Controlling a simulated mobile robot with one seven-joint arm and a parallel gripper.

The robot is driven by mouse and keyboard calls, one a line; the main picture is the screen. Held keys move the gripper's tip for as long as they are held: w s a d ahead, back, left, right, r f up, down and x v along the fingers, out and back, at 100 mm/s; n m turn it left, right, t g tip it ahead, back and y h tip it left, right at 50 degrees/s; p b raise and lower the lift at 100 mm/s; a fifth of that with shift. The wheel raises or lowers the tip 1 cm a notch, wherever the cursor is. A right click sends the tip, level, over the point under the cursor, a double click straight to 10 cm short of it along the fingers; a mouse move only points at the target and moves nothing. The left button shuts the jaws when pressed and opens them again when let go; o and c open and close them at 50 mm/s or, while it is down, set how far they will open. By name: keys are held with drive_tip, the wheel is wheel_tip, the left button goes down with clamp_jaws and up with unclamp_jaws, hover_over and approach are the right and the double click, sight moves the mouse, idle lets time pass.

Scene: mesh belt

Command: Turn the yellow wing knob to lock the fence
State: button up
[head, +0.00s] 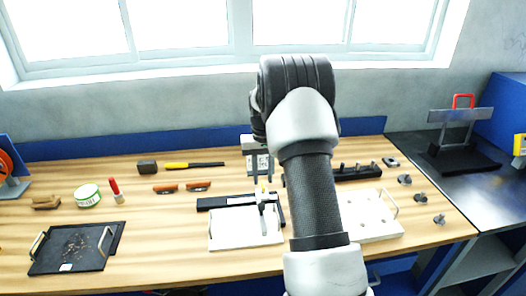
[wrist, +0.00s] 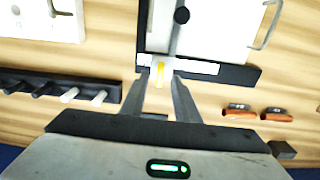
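The yellow wing knob (wrist: 160,72) shows in the wrist view at the white strip of the fence, between the tips of my gripper (wrist: 160,82). My gripper is open, with a finger on each side of the knob and a small gap visible beside it. I cannot tell how far above the knob the tips are. The fence (wrist: 208,68) is a white strip along a black bar, at the edge of a white board (wrist: 222,32). In the head view, my gripper (head: 262,188) points down over the fence (head: 240,200), and the knob cannot be made out there.
A black rack with pegs (head: 355,172) and a second white board (head: 365,218) stand to the right. Two orange-brown pieces (head: 182,187) and a hammer (head: 180,166) lie to the left. A black tray (head: 70,250) is at front left. Bare wood lies between them.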

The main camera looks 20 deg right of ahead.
sight(263, 184)
wheel_tip(263, 184, up, 15)
drive_tip(key=shift+r, duration=0.2)
drive_tip(key=shift+r, duration=0.1)
idle(0.4)
drive_tip(key=s+a+r+n+t+p, duration=0.2)
drive_tip(key=s+a+r+t, duration=0.1)
drive_tip(key=s+a+r, duration=1)
drive_tip(key=s+a+f+t, duration=0.1)
drive_tip(key=s+a+f, duration=0.1)
drive_tip(key=s, duration=0.7)
drive_tip(key=s+a+f+n+t, duration=0.1)
drive_tip(key=s+a+f, duration=0.1)
drive_tip(key=s, duration=0.8)
drive_tip(key=shift+f+t+p, duration=0.25)
drive_tip(key=shift+t+p, duration=0.05)
drive_tip(key=shift+p, duration=0.05)
